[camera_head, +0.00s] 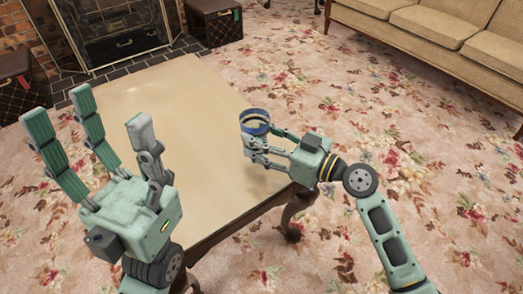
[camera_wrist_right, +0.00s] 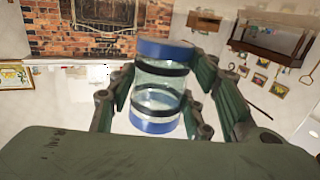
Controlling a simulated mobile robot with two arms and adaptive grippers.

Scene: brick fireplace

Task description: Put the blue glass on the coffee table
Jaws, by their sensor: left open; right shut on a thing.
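The blue glass (camera_head: 254,124) is a clear cylinder with blue bands at its ends, over the right edge of the coffee table (camera_head: 185,160) in the head view. My right gripper (camera_head: 258,146) is shut on it. In the right wrist view the glass (camera_wrist_right: 160,88) sits between the fingers of the right gripper (camera_wrist_right: 165,100). I cannot tell whether the glass touches the table. Its lower part is hidden by the fingers in the head view. My left gripper (camera_head: 100,130) is open and empty, fingers pointing up, in front of the table's left part.
The tabletop is bare. A brick fireplace (camera_head: 120,40) stands behind it, with dark patterned boxes (camera_head: 215,22) and (camera_head: 22,85) near the hearth. A beige sofa (camera_head: 440,35) is at the upper right. Open floral carpet (camera_head: 330,90) lies between sofa and table.

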